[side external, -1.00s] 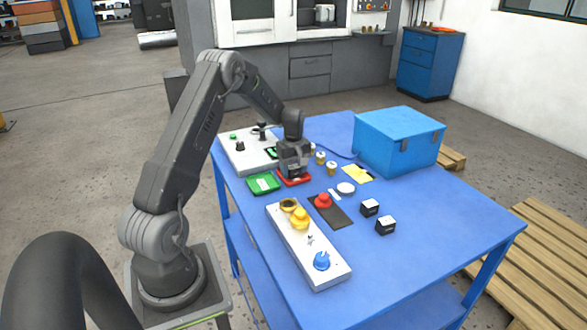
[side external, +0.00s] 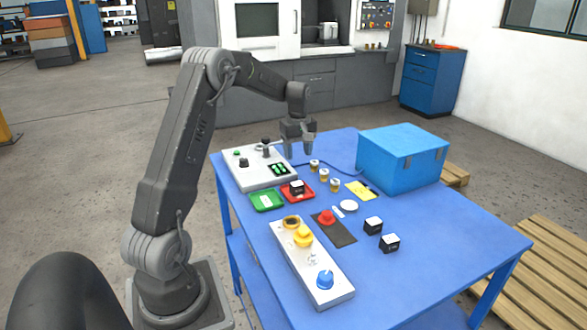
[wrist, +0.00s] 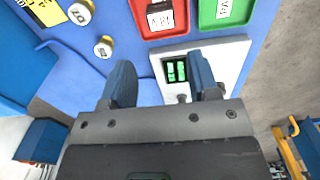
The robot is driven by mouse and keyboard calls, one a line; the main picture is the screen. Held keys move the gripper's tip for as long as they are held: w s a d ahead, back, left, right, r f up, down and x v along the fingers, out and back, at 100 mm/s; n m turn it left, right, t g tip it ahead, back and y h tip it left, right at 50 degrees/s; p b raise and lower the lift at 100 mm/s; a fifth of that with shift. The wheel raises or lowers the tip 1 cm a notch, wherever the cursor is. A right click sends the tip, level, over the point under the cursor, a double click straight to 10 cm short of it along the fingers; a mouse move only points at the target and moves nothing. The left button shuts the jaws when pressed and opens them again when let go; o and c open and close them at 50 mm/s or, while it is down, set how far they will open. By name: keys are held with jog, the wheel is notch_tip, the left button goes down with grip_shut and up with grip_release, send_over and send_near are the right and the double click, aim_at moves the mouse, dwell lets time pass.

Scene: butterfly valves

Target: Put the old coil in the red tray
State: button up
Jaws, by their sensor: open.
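A black block-shaped coil (side external: 297,187) with a white top label sits inside the red tray (side external: 309,197) on the blue table. In the wrist view the coil (wrist: 161,12) lies within the walls of the red tray (wrist: 150,34); its label is too small to read surely. My gripper (side external: 299,152) is raised above the table behind the red tray, near the right end of the grey panel. Its fingers (wrist: 160,78) are apart with nothing between them. Two similar black blocks with white tops (side external: 373,225) stand on the table's right front.
A green tray (side external: 266,201) stands left of the red one. The grey panel (side external: 257,179) with knobs is behind. A white valve board (side external: 312,264), a dark mat with a red knob (side external: 334,229), several small cylinders (side external: 324,175) and a blue box (side external: 402,155) occupy the table.

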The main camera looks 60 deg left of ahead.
jog(key=s+d+r+m+t+y, duration=0.1)
jog(key=s+d+r+m, duration=0.1)
jog(key=d+r+m, duration=0.5)
jog(key=s+d+r+m+t, duration=0.15)
jog(key=d+r, duration=0.25)
jog(key=d, duration=0.8)
jog(key=s+d+m+t+h, duration=0.1)
jog(key=s+d+m+t, duration=0.2)
jog(key=s+d+m, duration=0.6)
jog(key=s+d, duration=0.6)
jog(key=s, duration=0.1)
jog(key=shift+s+d, duration=0.2)
jog(key=shift+s, duration=0.15)
